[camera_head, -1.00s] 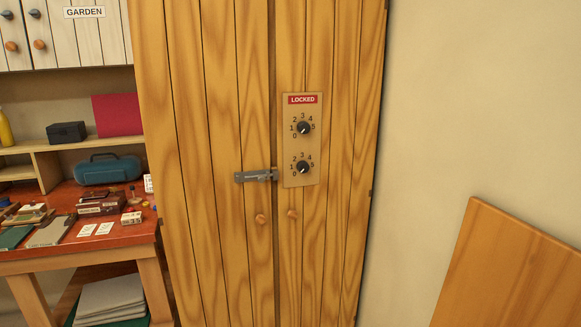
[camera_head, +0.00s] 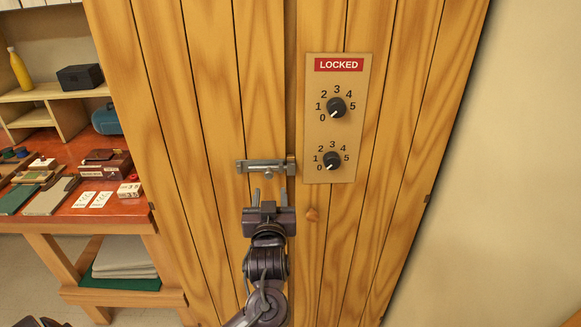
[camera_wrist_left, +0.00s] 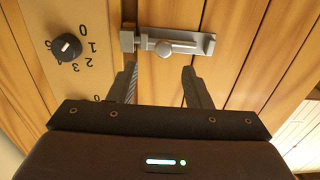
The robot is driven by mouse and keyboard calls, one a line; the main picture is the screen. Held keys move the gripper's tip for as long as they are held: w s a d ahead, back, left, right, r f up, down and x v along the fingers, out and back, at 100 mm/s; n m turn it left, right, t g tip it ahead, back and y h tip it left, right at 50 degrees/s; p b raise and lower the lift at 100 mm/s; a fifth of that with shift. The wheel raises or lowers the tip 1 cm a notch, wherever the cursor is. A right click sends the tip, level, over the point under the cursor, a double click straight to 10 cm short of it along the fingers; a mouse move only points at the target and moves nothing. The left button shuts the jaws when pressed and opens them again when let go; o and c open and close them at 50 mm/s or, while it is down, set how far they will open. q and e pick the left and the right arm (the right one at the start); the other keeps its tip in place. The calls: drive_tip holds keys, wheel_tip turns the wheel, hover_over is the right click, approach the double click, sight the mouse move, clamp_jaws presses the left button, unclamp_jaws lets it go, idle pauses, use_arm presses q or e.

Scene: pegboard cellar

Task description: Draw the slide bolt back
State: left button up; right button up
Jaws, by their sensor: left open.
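The grey metal slide bolt (camera_head: 265,167) is mounted across the gap between the two doors of the wooden cabinet (camera_head: 200,120). Its bar reaches into the keeper at the right door's edge. In the left wrist view the bolt (camera_wrist_left: 180,45) shows with a small round knob on its bar. My left gripper (camera_head: 270,192) is just below the bolt, open, with its fingers pointing at it. In the left wrist view its fingertips (camera_wrist_left: 159,78) lie either side of the knob's position, with nothing between them. My right gripper is not in view.
A panel (camera_head: 335,120) with a red LOCKED label and two numbered dials is on the right door, beside the bolt. A red-topped workbench (camera_head: 100,208) with small items stands left.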

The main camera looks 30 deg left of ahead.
sight(269, 176)
use_arm(q)
drive_tip(key=shift+w+a+r+p, duration=0.2)
drive_tip(key=shift+w+a+p, duration=0.1)
drive_tip(key=shift+w+a, duration=0.3)
drive_tip(key=shift+w+a+r+p, duration=0.15)
drive_tip(key=shift+w+a+p, duration=0.15)
drive_tip(key=shift+w+a, duration=0.25)
drive_tip(key=x, duration=0.2)
drive_tip(key=shift+w+f+p, duration=0.15)
drive_tip(key=shift+w+p, duration=0.1)
drive_tip(key=shift+p, duration=0.05)
drive_tip(key=shift+w+a+f, duration=0.15)
drive_tip(key=shift+w+a, duration=0.15)
drive_tip(key=shift+w, duration=0.25)
drive_tip(key=shift+s, duration=0.1)
drive_tip(key=c, duration=0.5)
clamp_jaws()
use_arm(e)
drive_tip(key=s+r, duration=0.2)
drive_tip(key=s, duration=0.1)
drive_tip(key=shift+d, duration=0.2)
